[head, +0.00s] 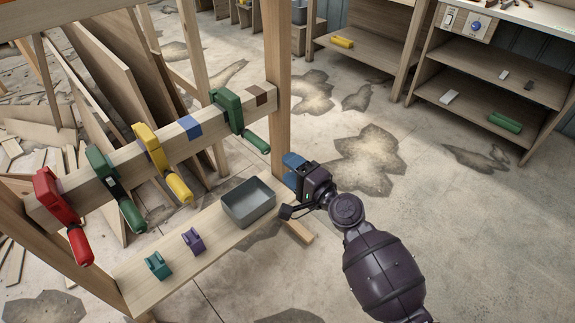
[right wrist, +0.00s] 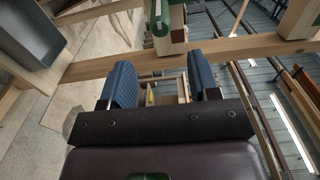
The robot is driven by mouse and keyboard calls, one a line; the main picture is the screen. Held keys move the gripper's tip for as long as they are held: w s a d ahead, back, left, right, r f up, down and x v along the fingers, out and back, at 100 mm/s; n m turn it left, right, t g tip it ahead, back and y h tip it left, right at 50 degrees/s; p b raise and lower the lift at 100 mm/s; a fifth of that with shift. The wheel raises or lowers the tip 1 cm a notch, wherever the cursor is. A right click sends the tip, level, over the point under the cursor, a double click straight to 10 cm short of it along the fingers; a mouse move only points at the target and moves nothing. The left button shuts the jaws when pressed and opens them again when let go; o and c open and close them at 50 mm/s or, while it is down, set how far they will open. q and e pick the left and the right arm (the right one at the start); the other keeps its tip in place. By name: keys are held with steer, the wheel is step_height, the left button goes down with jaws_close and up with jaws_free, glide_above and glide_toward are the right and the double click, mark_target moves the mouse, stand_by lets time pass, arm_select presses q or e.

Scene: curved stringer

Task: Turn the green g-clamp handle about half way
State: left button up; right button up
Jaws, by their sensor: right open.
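Two green g-clamps hang on the wooden beam in the head view. One (head: 228,108) is near the right end, with its green handle (head: 256,143) pointing down and right. The other (head: 100,166) is further left, with its handle (head: 132,215) hanging down. My right gripper (head: 293,171) is open and empty, right of and below the right-hand handle and apart from it, near the wooden post. In the right wrist view its blue fingers (right wrist: 163,85) are spread, with a green part (right wrist: 158,18) beyond them at the top. My left gripper is not in view.
A red clamp (head: 47,197) and a yellow clamp (head: 149,148) share the beam (head: 170,148). A grey bin (head: 250,205), a teal clamp (head: 157,265) and a purple clamp (head: 193,240) sit on the lower plank. The upright post (head: 276,90) stands close to my right gripper. Open floor lies to the right.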

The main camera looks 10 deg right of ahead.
steer(key=shift+d, duration=0.1)
steer(key=shift+v, duration=0.95)
